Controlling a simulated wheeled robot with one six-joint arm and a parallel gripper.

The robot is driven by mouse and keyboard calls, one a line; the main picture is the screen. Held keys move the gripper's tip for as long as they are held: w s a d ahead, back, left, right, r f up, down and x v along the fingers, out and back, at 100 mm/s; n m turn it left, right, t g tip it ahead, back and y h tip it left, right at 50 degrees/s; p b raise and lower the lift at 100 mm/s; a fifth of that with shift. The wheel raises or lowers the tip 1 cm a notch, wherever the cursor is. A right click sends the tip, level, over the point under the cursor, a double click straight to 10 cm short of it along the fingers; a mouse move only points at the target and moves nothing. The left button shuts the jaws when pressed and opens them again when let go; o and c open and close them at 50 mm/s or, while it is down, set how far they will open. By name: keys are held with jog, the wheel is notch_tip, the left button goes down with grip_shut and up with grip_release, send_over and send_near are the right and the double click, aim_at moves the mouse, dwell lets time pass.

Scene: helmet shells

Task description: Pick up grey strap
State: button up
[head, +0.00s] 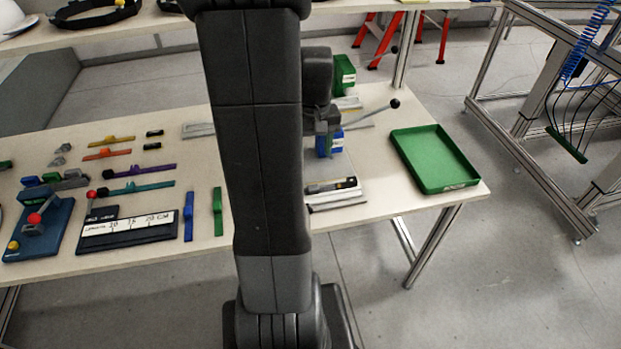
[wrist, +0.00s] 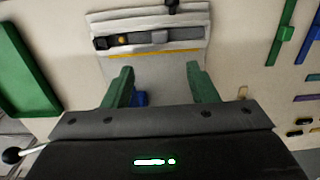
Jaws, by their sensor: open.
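Pale grey flat pieces (head: 336,198) lie near the table's front edge, with a black device on them. In the wrist view these grey pieces (wrist: 185,22) are at the top, ahead of the fingertips, with a yellow line along one edge. I cannot tell for sure which of them is the grey strap. My gripper (wrist: 160,78) is open, its two green fingers spread with nothing held between them. It is apart from the grey pieces. In the head view my arm hides most of the gripper.
A green tray (head: 434,158) lies at the table's right end. Blue (head: 189,216) and green (head: 218,212) straps lie left of my arm. Other coloured straps and a dark board (head: 128,232) are further left.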

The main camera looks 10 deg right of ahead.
send_over(313, 187)
notch_tip(313, 187, down, 8)
jog(key=shift+s+r, duration=0.1)
jog(key=shift+s, duration=0.05)
jog(key=shift+f+p, duration=0.55)
jog(key=shift+f, duration=2.15)
jog(key=shift+c, duration=0.2)
jog(key=c, duration=1)
